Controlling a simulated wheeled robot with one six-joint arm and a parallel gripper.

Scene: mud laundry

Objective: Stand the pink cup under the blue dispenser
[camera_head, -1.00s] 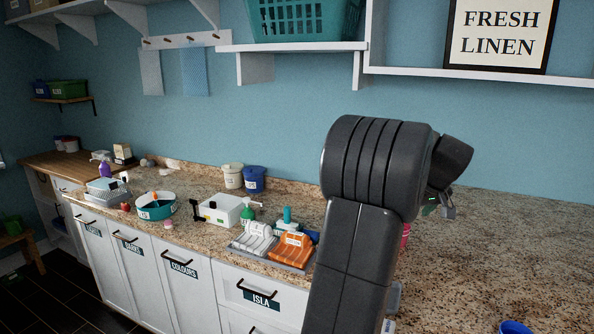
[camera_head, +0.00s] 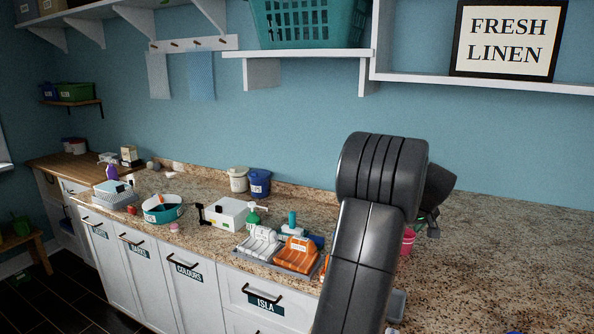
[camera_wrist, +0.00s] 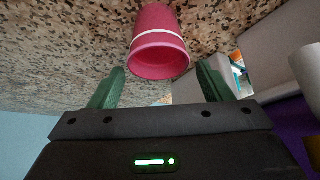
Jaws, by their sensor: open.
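The pink cup (camera_head: 408,241) stands on the granite counter, partly hidden behind my arm in the head view. In the wrist view the pink cup (camera_wrist: 160,52) is just beyond my gripper (camera_wrist: 160,84), centred between the two green fingers. The gripper is open, with a gap on both sides of the cup and nothing held. In the head view the gripper is mostly hidden by my arm. A blue upright object (camera_head: 292,219) stands behind the grey tray; I cannot tell whether it is the blue dispenser.
A grey tray (camera_head: 246,252) holds white and orange items left of my arm. A white box (camera_head: 227,211), a teal basin (camera_head: 163,214) and two tubs stand farther left. The counter right of my arm is mostly clear. A shelf runs above.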

